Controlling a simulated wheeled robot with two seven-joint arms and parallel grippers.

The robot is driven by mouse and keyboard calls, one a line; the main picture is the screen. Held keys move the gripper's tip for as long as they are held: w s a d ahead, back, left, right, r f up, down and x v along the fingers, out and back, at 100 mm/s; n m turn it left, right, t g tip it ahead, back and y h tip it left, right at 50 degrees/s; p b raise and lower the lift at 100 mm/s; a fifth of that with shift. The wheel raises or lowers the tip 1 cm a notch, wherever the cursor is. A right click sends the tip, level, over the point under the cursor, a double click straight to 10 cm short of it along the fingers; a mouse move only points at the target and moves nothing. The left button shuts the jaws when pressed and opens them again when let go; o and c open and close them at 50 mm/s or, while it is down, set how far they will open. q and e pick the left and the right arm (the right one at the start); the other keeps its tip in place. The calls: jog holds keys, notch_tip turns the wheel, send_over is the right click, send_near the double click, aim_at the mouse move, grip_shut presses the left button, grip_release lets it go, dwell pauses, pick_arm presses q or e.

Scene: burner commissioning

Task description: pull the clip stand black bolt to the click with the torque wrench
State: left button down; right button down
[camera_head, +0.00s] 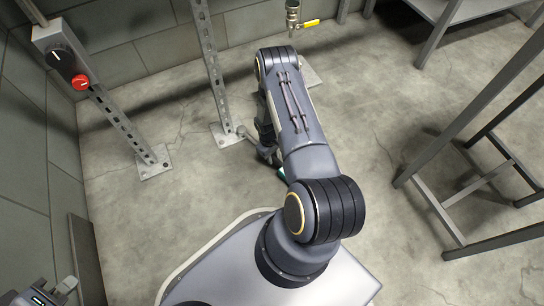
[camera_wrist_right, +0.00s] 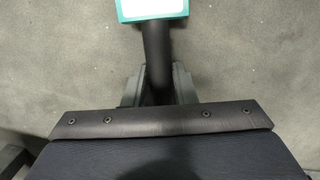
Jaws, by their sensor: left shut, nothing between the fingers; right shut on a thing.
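My right gripper (camera_head: 268,155) is low over the floor, partly hidden by my own arm. It is shut on the torque wrench, whose teal part (camera_head: 281,174) shows beside it. In the right wrist view the black wrench shaft (camera_wrist_right: 157,60) passes between the fingers (camera_wrist_right: 158,88), with a teal and white housing (camera_wrist_right: 152,8) beyond. The wrench's far end reaches toward the foot plate of a perforated post (camera_head: 212,70). A small bolt-like spot is at that plate; its colour and the wrench's seating on it cannot be told. My left gripper (camera_head: 66,286) is shut and empty at the lower left.
A second perforated post (camera_head: 122,122) carries a box with a red button (camera_head: 81,82). A brass valve with a yellow lever (camera_head: 309,23) hangs at the top. A metal frame table (camera_head: 480,120) stands at the right. Bare floor lies between.

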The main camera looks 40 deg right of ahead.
jog(key=shift+r+p, duration=0.6)
jog(key=shift+r, duration=0.55)
jog(key=shift+r+p, duration=1.65)
jog(key=shift+r, duration=0.85)
